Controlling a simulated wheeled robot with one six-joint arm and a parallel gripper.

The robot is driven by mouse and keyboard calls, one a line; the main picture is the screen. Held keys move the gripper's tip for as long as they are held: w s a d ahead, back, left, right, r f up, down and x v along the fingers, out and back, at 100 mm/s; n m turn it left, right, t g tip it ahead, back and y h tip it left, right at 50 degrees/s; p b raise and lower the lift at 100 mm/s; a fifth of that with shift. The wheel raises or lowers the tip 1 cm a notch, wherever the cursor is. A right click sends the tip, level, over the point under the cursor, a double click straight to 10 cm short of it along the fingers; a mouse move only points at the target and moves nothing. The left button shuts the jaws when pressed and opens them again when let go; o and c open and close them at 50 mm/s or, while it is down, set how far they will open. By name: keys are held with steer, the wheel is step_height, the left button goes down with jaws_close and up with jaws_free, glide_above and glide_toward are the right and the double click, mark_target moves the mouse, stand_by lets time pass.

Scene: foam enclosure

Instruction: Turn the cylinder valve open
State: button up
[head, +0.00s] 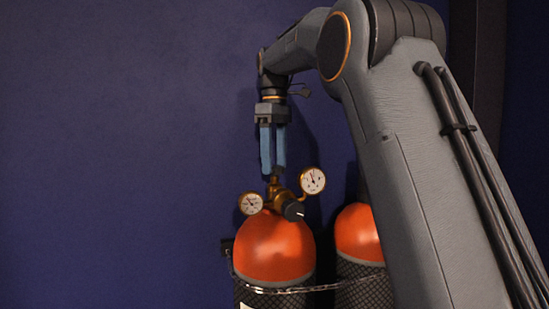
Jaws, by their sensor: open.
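The nearer gas cylinder (273,245) has an orange-red domed top and a dark mesh-patterned body. A brass valve and regulator (277,190) sits on its top, with a black knob (293,211) at the front right. My gripper (273,170) points straight down with two blue fingers, directly above the brass valve. The fingers are open, with a narrow gap between them. The fingertips are at or just above the top of the valve; I cannot tell whether they touch it. The valve's handwheel is not clearly visible.
Two round white gauges, a left one (250,203) and a right one (312,180), flank the valve. A second orange-topped cylinder (358,233) stands to the right, partly behind my arm. A metal chain (290,290) runs around the cylinders. The dark blue wall (120,150) is behind; the left side is clear.

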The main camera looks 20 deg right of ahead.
mark_target(275, 166)
steer(key=shift+r+b, duration=0.5)
steer(key=shift+r, duration=3.45)
